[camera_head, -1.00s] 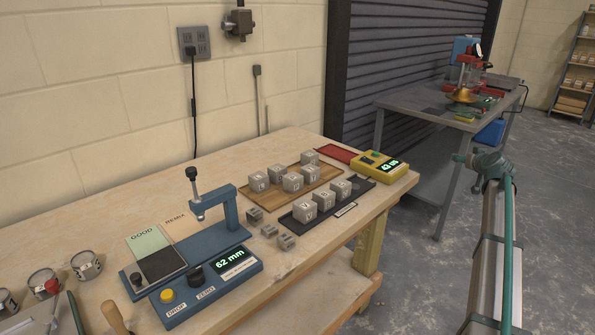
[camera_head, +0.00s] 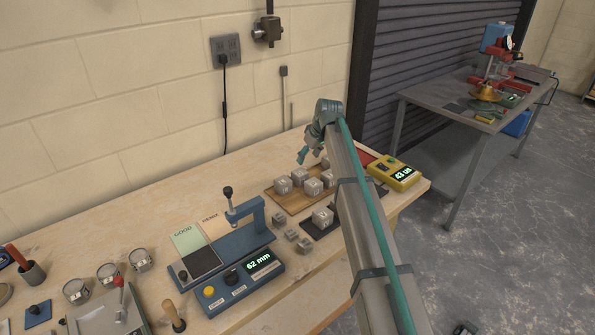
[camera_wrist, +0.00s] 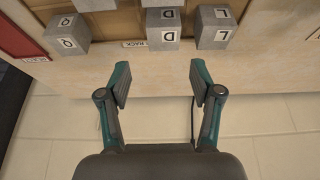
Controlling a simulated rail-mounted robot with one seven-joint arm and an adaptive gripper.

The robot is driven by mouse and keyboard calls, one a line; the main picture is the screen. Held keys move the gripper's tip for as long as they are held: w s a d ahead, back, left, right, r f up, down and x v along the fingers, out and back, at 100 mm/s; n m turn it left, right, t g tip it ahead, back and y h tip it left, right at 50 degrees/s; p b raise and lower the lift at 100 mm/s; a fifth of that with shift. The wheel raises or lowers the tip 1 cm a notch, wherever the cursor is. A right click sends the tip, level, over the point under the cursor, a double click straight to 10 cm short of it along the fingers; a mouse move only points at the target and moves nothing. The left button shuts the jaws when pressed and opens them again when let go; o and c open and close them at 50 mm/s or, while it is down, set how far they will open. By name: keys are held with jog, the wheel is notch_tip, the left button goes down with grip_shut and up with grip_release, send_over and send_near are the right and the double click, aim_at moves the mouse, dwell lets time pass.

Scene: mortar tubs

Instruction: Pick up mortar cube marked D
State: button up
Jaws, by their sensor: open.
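The mortar cube marked D (camera_wrist: 163,30) is a grey cube standing on the wooden rack (camera_wrist: 112,24) in the wrist view, between cube Q (camera_wrist: 67,35) and cube L (camera_wrist: 214,28). My gripper (camera_wrist: 160,77) is open and empty. Its two fingers are spread about a cube's width and more, with D ahead of the gap, not between them. In the head view my gripper (camera_head: 302,156) hangs above the wall side of the rack (camera_head: 289,203). Letters there are too small to tell which cube is D.
A dark tray (camera_head: 312,232) with a cube lies in front of the rack, partly hidden by my arm. A blue gauge stand (camera_head: 240,243) is left, a yellow meter (camera_head: 395,174) right. Small grey blocks (camera_head: 291,234) lie between. The wall is close behind.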

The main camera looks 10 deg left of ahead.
aim_at(300, 172)
jog(key=shift+a+p+x, duration=0.15)
jog(key=shift+p+x, duration=0.7)
jog(key=shift+x, duration=1.85)
jog(key=shift+a+p+x, duration=0.15)
jog(key=shift+p+x, duration=0.7)
jog(key=shift+x, duration=1.85)
jog(key=shift+s+r, duration=0.1)
jog(key=c, duration=1)
jog(key=shift+c, duration=0.7)
jog(key=shift+r, duration=0.2)
